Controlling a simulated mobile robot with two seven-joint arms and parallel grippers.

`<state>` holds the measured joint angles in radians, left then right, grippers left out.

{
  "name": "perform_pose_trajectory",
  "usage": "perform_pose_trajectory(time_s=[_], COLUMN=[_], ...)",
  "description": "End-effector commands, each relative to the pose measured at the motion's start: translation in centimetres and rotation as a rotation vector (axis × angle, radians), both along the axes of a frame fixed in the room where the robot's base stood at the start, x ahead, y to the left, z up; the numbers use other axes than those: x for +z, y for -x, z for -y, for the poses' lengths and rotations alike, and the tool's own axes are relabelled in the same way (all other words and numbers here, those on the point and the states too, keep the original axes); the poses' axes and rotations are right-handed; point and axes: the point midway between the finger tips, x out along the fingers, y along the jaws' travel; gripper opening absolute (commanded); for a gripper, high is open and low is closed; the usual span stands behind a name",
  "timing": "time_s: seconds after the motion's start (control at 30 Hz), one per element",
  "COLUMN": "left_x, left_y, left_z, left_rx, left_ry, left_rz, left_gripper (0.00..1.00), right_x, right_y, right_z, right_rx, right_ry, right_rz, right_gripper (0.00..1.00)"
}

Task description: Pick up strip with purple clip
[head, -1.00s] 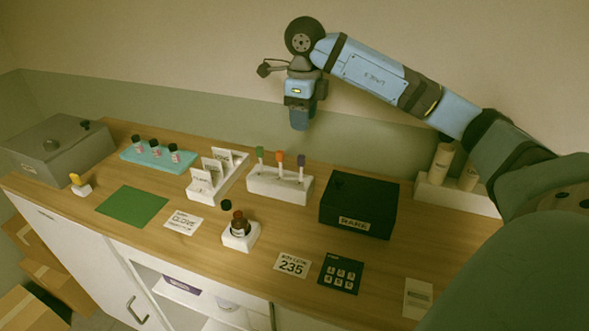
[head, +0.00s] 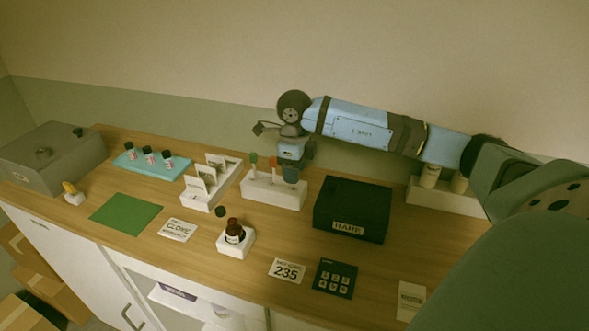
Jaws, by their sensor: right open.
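A white holder block (head: 272,195) stands near the back middle of the counter. A strip with a green clip (head: 253,160) and one with an orange-red clip (head: 274,163) stand upright in it. My right gripper (head: 290,176) is open, pointing down over the right end of the holder. It covers the place of the strip with the purple clip, which is hidden now. I cannot tell whether the fingers are around that strip or touching it. My left gripper is not in view.
A black box (head: 351,207) stands close to the right of the holder. A white rack with cards (head: 209,185) is to its left. A small brown bottle in a white stand (head: 235,239) is in front. A green mat (head: 126,213) lies at the left.

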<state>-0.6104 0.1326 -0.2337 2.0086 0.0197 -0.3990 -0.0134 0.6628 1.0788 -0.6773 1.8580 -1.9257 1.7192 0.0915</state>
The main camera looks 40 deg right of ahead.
Motion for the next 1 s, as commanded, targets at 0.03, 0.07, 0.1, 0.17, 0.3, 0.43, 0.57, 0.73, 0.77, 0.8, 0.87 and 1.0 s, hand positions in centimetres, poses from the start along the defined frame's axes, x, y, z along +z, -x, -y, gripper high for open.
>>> perform_pose_trajectory(time_s=[0.03,0.07,0.1,0.17,0.3,0.43,0.57,0.73,0.77,0.8,0.87,1.0], left_x=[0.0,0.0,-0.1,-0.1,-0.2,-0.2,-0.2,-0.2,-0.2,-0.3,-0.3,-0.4], left_y=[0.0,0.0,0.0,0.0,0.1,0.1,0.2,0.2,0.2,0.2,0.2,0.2], left_z=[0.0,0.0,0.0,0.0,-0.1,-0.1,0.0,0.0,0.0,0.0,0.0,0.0], left_rx=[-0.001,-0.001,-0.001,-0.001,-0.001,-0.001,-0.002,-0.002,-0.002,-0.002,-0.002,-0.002], left_ry=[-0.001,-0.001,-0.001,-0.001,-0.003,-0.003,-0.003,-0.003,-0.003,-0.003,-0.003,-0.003], left_rz=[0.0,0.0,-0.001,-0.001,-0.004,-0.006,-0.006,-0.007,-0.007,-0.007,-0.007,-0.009], left_gripper=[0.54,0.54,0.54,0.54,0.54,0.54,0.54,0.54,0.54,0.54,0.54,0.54], right_x=[-0.1,-0.1,-0.1,0.0,0.0,0.0,0.0,0.1,0.3,0.5,0.9,2.7], right_y=[0.0,0.0,0.0,0.0,0.0,0.0,0.0,0.0,0.0,0.0,-0.1,-0.1], right_z=[0.0,0.0,0.0,0.0,0.0,0.0,0.0,0.0,0.0,0.0,0.0,0.0], right_rx=[0.0,0.0,0.0,0.0,0.0,0.0,0.0,0.0,0.0,0.0,-0.001,0.0], right_ry=[0.0,0.0,0.0,0.0,0.0,0.0,0.0,0.0,0.0,0.0,0.001,0.0], right_rz=[0.0,0.001,0.001,0.001,0.001,0.001,0.001,0.001,0.001,0.002,0.003,0.004], right_gripper=[0.47,0.47,0.47,0.47,0.17,0.0,0.0,0.0,0.0,0.0,0.0,0.0])
